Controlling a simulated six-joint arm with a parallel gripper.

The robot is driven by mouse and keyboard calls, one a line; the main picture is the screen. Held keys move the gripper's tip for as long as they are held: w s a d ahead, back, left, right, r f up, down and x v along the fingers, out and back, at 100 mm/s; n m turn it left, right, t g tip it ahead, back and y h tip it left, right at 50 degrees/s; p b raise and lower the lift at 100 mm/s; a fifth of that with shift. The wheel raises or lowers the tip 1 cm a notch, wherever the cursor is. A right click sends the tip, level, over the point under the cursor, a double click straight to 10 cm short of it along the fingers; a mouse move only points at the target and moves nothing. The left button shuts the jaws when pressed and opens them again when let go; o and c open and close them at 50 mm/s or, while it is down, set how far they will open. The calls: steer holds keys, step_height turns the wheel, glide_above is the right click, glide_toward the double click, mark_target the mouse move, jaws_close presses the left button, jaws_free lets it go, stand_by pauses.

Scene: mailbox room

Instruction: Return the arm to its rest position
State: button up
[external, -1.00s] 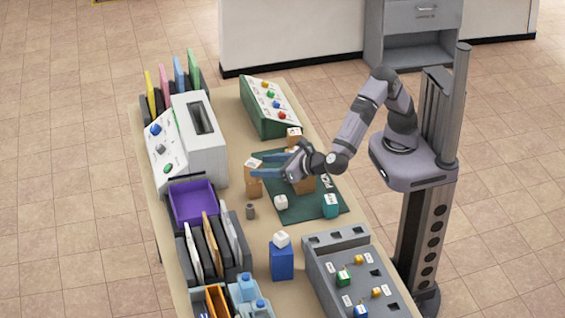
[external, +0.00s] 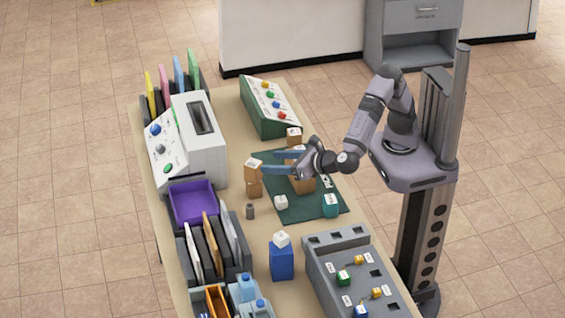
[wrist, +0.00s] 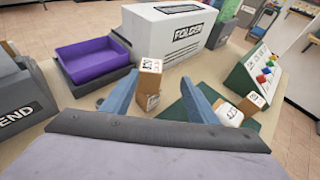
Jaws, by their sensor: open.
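My gripper (external: 270,162) is open and empty, with its two blue-grey fingers pointing left over the table. It is above the dark green mat (external: 280,210) and near a stack of brown boxes with a white-labelled top (external: 254,178), which stands just beyond the fingertips. In the wrist view, that labelled box (wrist: 149,82) shows between the open fingers, apart from them. Another brown box (external: 302,184) sits on the mat under my gripper, partly hidden by it. My arm reaches from its column at the right, with the elbow bent.
A white folder machine (external: 200,140), a purple tray (external: 193,203) and upright file racks line the table's far side. A green button panel (external: 268,107) stands behind. A grey slotted panel (external: 350,270) and a blue box (external: 281,261) are in front. The floor around is clear.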

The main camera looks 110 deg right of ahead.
steer(key=s+d+m+h, duration=0.1)
steer(key=s+d, duration=0.1)
steer(key=s+d+r+m+g, duration=0.1)
steer(key=s+d, duration=0.1)
steer(key=d, duration=0.1)
steer(key=s+d+m+g+h, duration=0.1)
steer(key=s+d, duration=0.1)
steer(key=s, duration=0.1)
steer(key=shift+d+r+h, duration=0.2)
steer(key=shift+d+h, duration=0.1)
steer(key=shift+d, duration=0.05)
steer(key=s+d+f+m+g+y+p, duration=0.25)
steer(key=s+d+m+g, duration=0.2)
steer(key=s, duration=0.25)
steer(key=s+d+f+m+g+y+p, duration=0.2)
steer(key=s+d+f+m+g+p, duration=0.15)
steer(key=s+m, duration=0.3)
steer(key=s+a+f+m+y+p, duration=0.2)
steer(key=s+a+m+y+p, duration=0.2)
steer(key=m+y, duration=0.4)
steer(key=s+m, duration=0.1)
steer(key=m, duration=0.3)
steer(key=shift+s+a+m+t, duration=0.25)
steer(key=shift+s+m+t, duration=0.05)
steer(key=shift+m, duration=0.1)
